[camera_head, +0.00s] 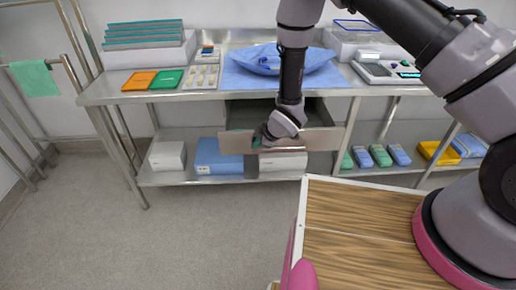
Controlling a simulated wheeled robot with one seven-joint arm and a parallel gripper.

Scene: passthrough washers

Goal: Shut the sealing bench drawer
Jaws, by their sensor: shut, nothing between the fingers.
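The sealing bench (210,93) is a steel table along the back wall. Its drawer (323,139) is under the middle of the top and stands open, pulled out toward me. The grey inside of the drawer shows behind its steel front panel. My gripper (261,137) is small and dark at the end of my wrist, in front of the drawer's panel near its middle. It is shut and holds nothing. My wrist hides part of the panel and inside; I cannot tell whether the fingers touch the panel.
A blue wrapped bundle (275,60), an orange pack (139,81), a green pack (167,79) and a device (386,73) lie on the bench. Boxes (217,158) and several small packs (380,155) fill the lower shelf. The floor (120,230) at left is clear.

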